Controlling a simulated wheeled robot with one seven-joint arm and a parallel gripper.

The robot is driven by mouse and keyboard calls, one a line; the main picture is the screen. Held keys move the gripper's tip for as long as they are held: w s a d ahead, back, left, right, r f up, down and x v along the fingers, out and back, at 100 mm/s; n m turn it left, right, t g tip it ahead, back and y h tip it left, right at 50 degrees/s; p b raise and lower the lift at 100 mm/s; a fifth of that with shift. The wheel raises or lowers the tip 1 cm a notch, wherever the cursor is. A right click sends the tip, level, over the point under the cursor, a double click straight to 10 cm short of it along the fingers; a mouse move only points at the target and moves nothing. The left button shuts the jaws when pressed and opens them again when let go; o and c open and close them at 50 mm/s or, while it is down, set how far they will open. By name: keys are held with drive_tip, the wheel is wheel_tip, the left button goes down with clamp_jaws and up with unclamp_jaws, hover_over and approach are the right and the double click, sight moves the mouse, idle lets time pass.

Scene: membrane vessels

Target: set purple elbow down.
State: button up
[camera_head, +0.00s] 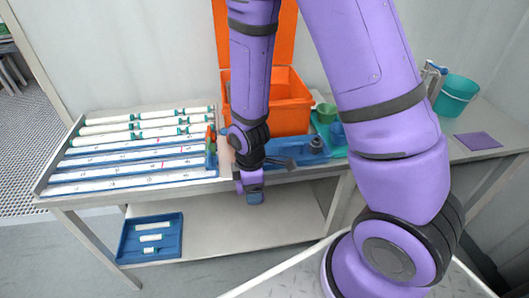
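My purple arm reaches down across the middle of the head view to the front edge of the bench. My gripper (254,192) is small and dark at the arm's end, beside the bench's front edge; its fingers are not clear. A small purple piece shows at this end, but I cannot tell whether it is the purple elbow or part of my wrist. No separate purple elbow can be made out elsewhere. A flat purple mat (478,141) lies on the right part of the bench.
A rack (130,178) with several white tubes fills the bench's left. An open orange box (292,103) stands behind my arm, near a blue tray (290,150) with fittings. A teal bucket (456,96) stands right. A blue bin (151,240) sits on the lower shelf.

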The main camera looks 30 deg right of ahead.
drive_tip(key=w+d, duration=0.1)
drive_tip(key=w, duration=0.4)
drive_tip(key=w+d+f, duration=0.1)
drive_tip(key=w, duration=0.4)
drive_tip(key=w+d, duration=0.1)
drive_tip(key=w, duration=0.4)
drive_tip(key=shift+w+d+f, duration=0.15)
drive_tip(key=shift+f, duration=1.8)
drive_tip(key=shift+f, duration=0.15)
drive_tip(key=o, duration=0.9)
wheel_tip(320, 180, up, 12)
drive_tip(key=shift+r, duration=0.25)
